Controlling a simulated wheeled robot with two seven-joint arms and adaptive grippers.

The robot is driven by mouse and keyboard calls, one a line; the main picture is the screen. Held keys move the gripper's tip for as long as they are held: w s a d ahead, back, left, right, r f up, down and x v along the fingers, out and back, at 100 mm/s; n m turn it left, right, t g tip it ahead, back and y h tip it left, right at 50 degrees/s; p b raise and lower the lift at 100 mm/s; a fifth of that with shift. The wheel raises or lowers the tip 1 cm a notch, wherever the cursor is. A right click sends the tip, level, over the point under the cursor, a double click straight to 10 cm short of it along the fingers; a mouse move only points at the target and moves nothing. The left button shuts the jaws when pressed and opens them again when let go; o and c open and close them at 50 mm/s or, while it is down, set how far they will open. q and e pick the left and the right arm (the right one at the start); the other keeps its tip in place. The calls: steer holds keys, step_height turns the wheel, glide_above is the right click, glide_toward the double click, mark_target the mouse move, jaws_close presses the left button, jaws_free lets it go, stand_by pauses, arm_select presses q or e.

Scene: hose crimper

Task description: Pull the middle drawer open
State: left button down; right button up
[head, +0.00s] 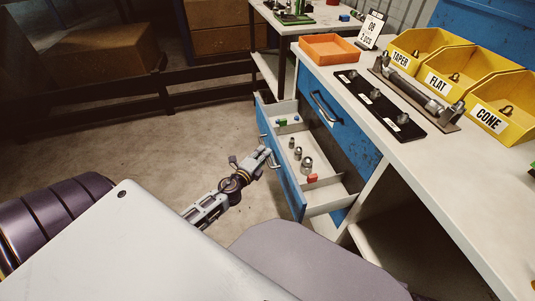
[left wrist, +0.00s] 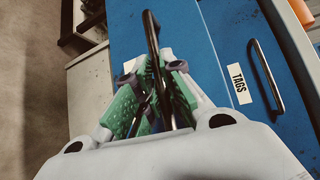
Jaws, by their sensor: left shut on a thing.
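The middle drawer (head: 290,187) of the blue cabinet stands pulled out. It has a blue front and a pale inside, under a closed upper drawer. My left gripper (head: 266,154) is at the outside of its front, at the handle. In the left wrist view my left gripper (left wrist: 157,80) is shut on the dark bar handle (left wrist: 151,32), its green pads on either side. Inside the drawer lie several grey metal fittings (head: 307,164), a red block (head: 312,178) and small green and blue pieces (head: 283,122). My right gripper is not in view.
The upper drawer has its own handle (head: 325,108) and a TAGS label (left wrist: 238,84). The worktop (head: 420,154) above holds an orange tray (head: 329,48), a black strip (head: 378,104) with fittings and yellow bins (head: 457,83). Bare floor (head: 190,140) lies left of the drawer.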

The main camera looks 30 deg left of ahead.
arm_select(q)
steer(key=shift+s, duration=0.15)
steer(key=c, duration=1.5)
jaws_free()
steer(key=shift+s+d+r, duration=0.1)
steer(key=shift+s+r, duration=0.15)
steer(key=shift+s, duration=1.7)
steer(key=shift+s+d+r, duration=0.15)
steer(key=shift+s+r, duration=0.15)
steer(key=shift+s, duration=1.7)
steer(key=shift+s+d+r, duration=0.1)
steer(key=shift+s+r, duration=0.15)
steer(key=shift+s, duration=1.7)
